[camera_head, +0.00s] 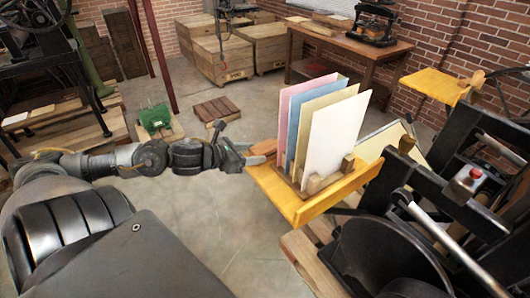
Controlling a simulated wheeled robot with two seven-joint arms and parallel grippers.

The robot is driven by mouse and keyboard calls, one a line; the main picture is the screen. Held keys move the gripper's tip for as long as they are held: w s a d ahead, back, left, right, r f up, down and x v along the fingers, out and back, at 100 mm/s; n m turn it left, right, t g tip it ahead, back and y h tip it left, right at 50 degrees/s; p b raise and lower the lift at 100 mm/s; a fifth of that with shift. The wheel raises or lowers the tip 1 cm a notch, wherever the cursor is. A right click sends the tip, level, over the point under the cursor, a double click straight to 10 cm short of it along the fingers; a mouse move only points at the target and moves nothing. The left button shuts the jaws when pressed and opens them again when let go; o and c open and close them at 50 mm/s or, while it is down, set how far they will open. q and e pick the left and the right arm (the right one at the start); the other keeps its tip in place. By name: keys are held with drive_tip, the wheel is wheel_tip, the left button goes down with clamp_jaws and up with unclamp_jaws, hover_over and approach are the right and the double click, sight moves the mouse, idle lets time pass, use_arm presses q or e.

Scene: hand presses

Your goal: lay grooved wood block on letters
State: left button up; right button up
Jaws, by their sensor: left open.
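My left gripper (238,146) reaches in from the left with its fingers spread and nothing seen between them. It is at the left edge of a yellow wooden shelf (318,203). A small reddish-brown wood block (263,147) lies just beyond its fingertips, at the shelf's far left corner; I cannot make out a groove or tell whether a finger touches it. Upright letters stand on the shelf in a wooden holder: pink (291,105), blue (307,112), tan (325,103) and white (335,132) sheets. My right gripper is not in view.
A black press (400,245) with levers and a red button (476,173) crowds the right side. A second yellow shelf (435,85) is behind it. Wooden crates (223,58) and a table (352,50) stand at the back.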

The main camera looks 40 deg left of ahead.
sight(265, 151)
use_arm(q)
drive_tip(key=shift+w, duration=0.2)
drive_tip(key=shift+w+d+p, duration=0.15)
drive_tip(key=shift+w+p, duration=0.15)
drive_tip(key=shift+w, duration=0.15)
drive_tip(key=p+x, duration=0.1)
drive_tip(key=x, duration=0.2)
drive_tip(key=shift+w+f, duration=0.15)
drive_tip(key=shift+w, duration=0.15)
drive_tip(key=shift+w+d+f, duration=0.15)
drive_tip(key=shift+w+f, duration=0.05)
